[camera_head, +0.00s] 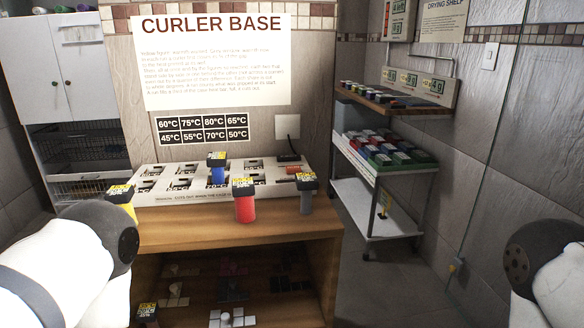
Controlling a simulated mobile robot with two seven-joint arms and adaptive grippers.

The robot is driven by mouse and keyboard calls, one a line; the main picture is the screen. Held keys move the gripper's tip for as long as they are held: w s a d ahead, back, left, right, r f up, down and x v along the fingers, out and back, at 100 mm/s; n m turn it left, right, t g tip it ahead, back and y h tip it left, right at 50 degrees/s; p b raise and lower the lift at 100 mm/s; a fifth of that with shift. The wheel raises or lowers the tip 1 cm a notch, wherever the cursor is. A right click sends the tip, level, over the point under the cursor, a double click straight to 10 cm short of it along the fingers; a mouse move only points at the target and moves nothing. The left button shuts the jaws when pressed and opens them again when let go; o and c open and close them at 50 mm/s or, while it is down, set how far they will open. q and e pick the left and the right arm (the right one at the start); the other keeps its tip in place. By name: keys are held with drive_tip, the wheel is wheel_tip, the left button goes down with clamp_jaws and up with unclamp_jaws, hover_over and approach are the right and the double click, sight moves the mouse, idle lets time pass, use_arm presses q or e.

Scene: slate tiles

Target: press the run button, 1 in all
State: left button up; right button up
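The white curler base (162,172) lies on top of the wooden cabinet (285,228), under the "CURLER BASE" sign. It has two rows of slots with temperature labels. A small orange-red part (299,170) sits near its right end; I cannot tell whether this is the run button, and no "run" label is readable. A blue roller (218,175) stands on the base. A yellow piece (122,197) is at the left end. Only arm links show at the lower corners; neither gripper is in view.
A wheeled rack (375,200) with coloured items stands on the right, below a wall shelf (385,103) with small pieces. A white cupboard (65,65) is at the left. A socket (287,126) is behind the base. Grey floor is clear at the right.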

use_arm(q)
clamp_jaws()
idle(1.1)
